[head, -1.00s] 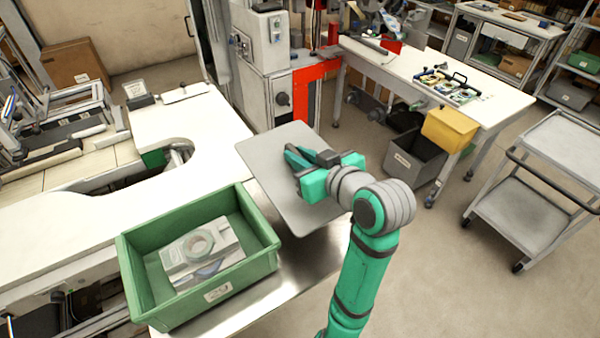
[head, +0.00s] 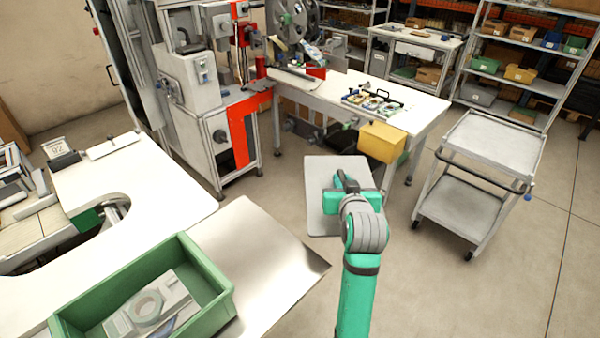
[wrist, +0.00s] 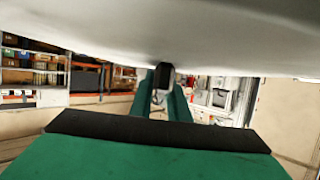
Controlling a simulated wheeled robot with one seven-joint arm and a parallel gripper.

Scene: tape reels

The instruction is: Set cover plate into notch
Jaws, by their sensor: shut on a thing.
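The cover plate (head: 319,208) is a flat grey sheet with rounded corners. My gripper (head: 345,183) is shut on it and holds it out over open floor, to the right of the steel shelf. In the wrist view the plate (wrist: 150,28) fills the top, and my gripper's fingers (wrist: 165,92) meet at its underside; the exact grip is partly hidden. A white worktop (head: 150,195) at left has a rounded notch (head: 112,210) cut into its edge, apart from the plate.
A green bin (head: 215,275) holding a grey part (head: 172,298) stands at the front left by the steel shelf (head: 262,240). A yellow bin (head: 382,142) hangs on the white bench (head: 425,112) behind the plate. A grey cart (head: 495,143) stands at right, with clear floor around it.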

